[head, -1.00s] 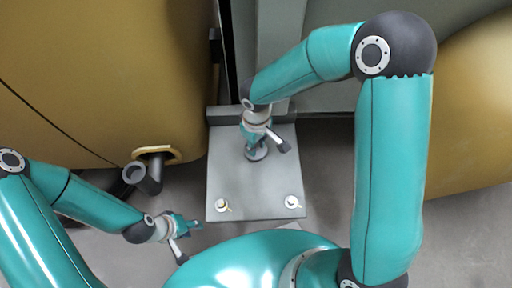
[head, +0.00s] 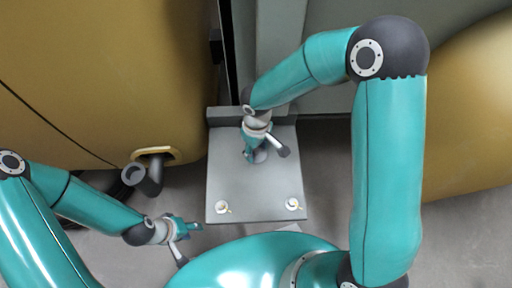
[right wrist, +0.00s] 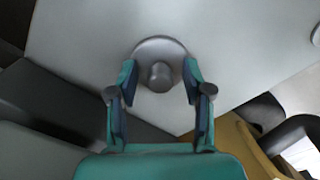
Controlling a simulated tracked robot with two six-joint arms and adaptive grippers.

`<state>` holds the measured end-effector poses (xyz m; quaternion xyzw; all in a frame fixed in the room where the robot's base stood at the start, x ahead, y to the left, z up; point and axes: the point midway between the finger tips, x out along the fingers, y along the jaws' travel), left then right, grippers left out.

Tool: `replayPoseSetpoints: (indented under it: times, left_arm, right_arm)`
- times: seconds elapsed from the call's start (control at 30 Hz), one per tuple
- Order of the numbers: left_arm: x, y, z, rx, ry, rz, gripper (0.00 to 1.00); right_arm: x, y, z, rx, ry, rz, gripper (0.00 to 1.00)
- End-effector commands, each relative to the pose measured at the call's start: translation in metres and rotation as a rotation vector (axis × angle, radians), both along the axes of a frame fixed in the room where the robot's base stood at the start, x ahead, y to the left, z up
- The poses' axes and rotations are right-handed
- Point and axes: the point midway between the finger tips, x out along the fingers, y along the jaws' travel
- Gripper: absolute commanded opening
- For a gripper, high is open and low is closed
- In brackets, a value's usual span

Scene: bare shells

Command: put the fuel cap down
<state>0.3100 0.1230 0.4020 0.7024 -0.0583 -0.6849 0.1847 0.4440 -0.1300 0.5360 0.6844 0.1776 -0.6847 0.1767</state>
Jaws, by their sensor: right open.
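The fuel cap (right wrist: 158,68) is a grey round disc with a short knob on top. In the right wrist view it lies flat on the pale grey plate (right wrist: 235,40). My right gripper (right wrist: 160,78) is open, with one finger on each side of the knob and a gap to it on both sides. In the head view my right gripper (head: 254,156) is over the plate (head: 235,185) and hides most of the cap (head: 261,156). My left gripper (head: 194,227) is low at the left, away from the cap; its fingers are too small to judge.
A dark grey pipe (head: 146,178) with an open end sticks out of a recess in the yellow body (head: 100,70) at the left. Two small pale round fittings (head: 221,207) (head: 293,204) sit at the plate's near corners. The plate's middle is clear.

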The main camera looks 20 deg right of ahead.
Motion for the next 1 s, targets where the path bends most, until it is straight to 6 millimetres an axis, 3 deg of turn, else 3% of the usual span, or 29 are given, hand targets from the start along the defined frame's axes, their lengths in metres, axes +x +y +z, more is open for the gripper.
replayPoseSetpoints:
  times: [0.17, 0.6, 0.8, 1.0]
  left_arm:
    - [0.000, 0.000, 0.008, 0.000, 0.000, 0.000, 0.40]
    - [0.000, 0.000, 0.031, 0.000, 0.000, 0.000, 0.40]
    - [0.000, 0.000, 0.033, 0.000, 0.000, 0.000, 0.40]
    - [0.000, 0.000, 0.033, 0.000, 0.000, 0.000, 0.40]
  right_arm:
    - [0.001, 0.000, 0.022, 0.000, -0.004, -0.001, 0.50]
    - [0.001, 0.000, 0.105, 0.001, -0.004, -0.002, 0.50]
    - [0.000, -0.001, 0.120, 0.000, -0.001, -0.001, 0.50]
    - [0.000, -0.001, 0.121, 0.000, 0.000, -0.001, 0.50]
